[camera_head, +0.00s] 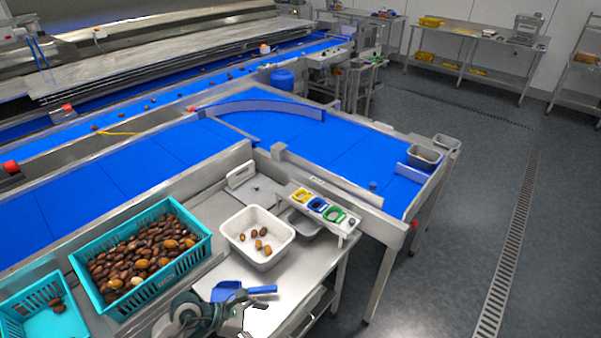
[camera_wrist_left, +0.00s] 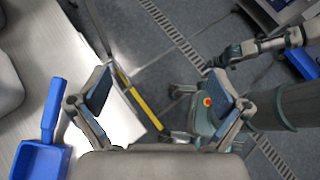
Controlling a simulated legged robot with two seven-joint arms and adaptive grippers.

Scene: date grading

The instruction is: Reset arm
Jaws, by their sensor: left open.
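My left gripper (camera_head: 240,318) is at the bottom of the head view, above the front edge of the steel worktable (camera_head: 320,262). In the left wrist view its two fingers (camera_wrist_left: 160,88) are spread apart with nothing between them. A blue scoop (camera_head: 240,290) lies on the table just beyond the gripper; it also shows at the left of the left wrist view (camera_wrist_left: 45,140), beside the fingers and apart from them. Part of my other arm (camera_wrist_left: 260,47) shows at the upper right of the left wrist view; its jaw state is unclear.
A teal crate (camera_head: 205,250) full of dates stands left of a white tub (camera_head: 228,233) with several dates. Another teal crate (camera_head: 12,322) is at the lower left. A rack with coloured rings (camera_head: 318,206) and blue conveyors (camera_head: 340,150) lie behind. Open floor (camera_head: 450,230) is right.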

